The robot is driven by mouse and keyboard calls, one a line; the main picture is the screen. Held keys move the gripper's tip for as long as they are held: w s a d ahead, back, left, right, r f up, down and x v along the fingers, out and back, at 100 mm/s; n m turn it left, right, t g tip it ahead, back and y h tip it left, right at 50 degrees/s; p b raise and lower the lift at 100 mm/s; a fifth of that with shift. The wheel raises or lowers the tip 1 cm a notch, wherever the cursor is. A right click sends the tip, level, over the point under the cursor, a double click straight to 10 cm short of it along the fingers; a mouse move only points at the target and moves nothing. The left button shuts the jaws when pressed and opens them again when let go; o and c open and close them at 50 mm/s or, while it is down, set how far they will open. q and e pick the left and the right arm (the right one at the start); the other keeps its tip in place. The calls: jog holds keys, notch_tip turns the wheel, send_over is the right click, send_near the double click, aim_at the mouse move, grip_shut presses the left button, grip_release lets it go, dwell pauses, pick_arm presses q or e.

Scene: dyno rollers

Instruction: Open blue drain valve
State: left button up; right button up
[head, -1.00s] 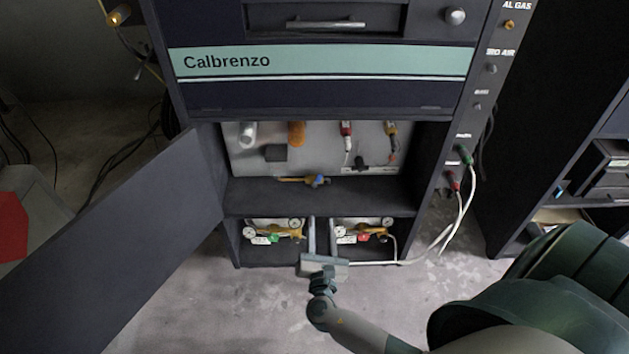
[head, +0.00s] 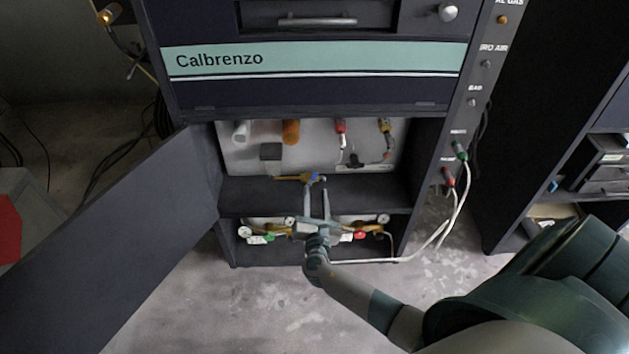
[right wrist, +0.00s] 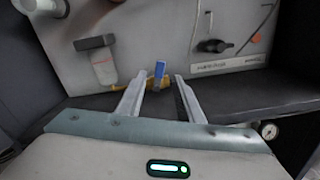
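The blue drain valve handle (head: 314,177) sits on a brass fitting (head: 291,178) at the cabinet's middle shelf, below the grey back panel. Contact does not show. My left gripper is not in view.
The cabinet door (head: 115,235) stands open at the left. Gauges and small valves sit in the lower compartment, with a gauge (head: 383,219) right of my arm. White hoses (head: 455,215) hang at the right. Red and yellow fittings (head: 386,128) are on the back panel (head: 330,150).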

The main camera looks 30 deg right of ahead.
aim_at(315, 176)
jog(key=x, duration=0.7)
jog(key=shift+b, duration=0.3)
jog(key=shift+s, duration=0.1)
grip_shut()
